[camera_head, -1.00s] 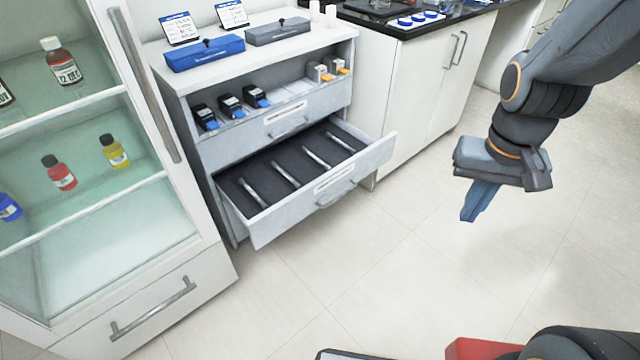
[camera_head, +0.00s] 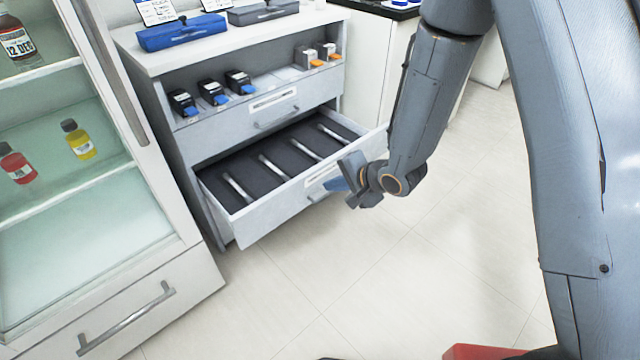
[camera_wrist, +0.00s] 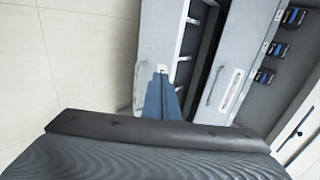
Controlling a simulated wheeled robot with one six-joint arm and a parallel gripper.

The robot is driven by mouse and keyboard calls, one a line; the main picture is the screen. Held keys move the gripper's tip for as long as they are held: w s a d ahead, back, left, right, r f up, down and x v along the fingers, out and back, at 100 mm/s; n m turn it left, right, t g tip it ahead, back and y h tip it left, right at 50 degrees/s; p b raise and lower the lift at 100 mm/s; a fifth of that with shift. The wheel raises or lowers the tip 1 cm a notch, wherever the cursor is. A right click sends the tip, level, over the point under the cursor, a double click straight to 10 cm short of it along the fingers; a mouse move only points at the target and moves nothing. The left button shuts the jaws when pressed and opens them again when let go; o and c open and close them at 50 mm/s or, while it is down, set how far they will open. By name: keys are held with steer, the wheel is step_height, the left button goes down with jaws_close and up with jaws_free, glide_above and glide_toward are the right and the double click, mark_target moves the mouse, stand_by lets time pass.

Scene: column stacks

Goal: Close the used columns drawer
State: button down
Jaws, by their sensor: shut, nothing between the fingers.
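The lower drawer (camera_head: 262,214) of the white cabinet is pulled out. Its dark-lined tray holds several thin silvery columns (camera_head: 275,167) lying side by side. My gripper (camera_head: 338,184) is shut and empty, at the right part of the drawer's front near its handle (camera_head: 318,193). In the wrist view, the blue fingers (camera_wrist: 160,90) are closed together and overlap the drawer front (camera_wrist: 160,40) close to its handle (camera_wrist: 139,85). I cannot tell if they touch it. My wrist hides part of the drawer's right end in the head view.
The upper drawer (camera_head: 262,117) is shut below a shelf with several dark column boxes (camera_head: 212,93) and orange-tipped ones (camera_head: 309,57). A blue case (camera_head: 183,34) sits on top. A glass-fronted fridge (camera_head: 100,210) stands at left. The floor (camera_head: 330,290) in front is clear.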

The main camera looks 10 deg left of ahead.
steer(key=b, duration=0.1)
glide_toward(301, 182)
step_height(301, 182, down, 4)
steer(key=w+a, duration=0.2)
steer(key=shift+a+r, duration=0.15)
steer(key=shift+a, duration=0.25)
steer(key=shift+w+a, duration=0.15)
steer(key=shift+a, duration=0.15)
steer(key=shift+w, duration=0.1)
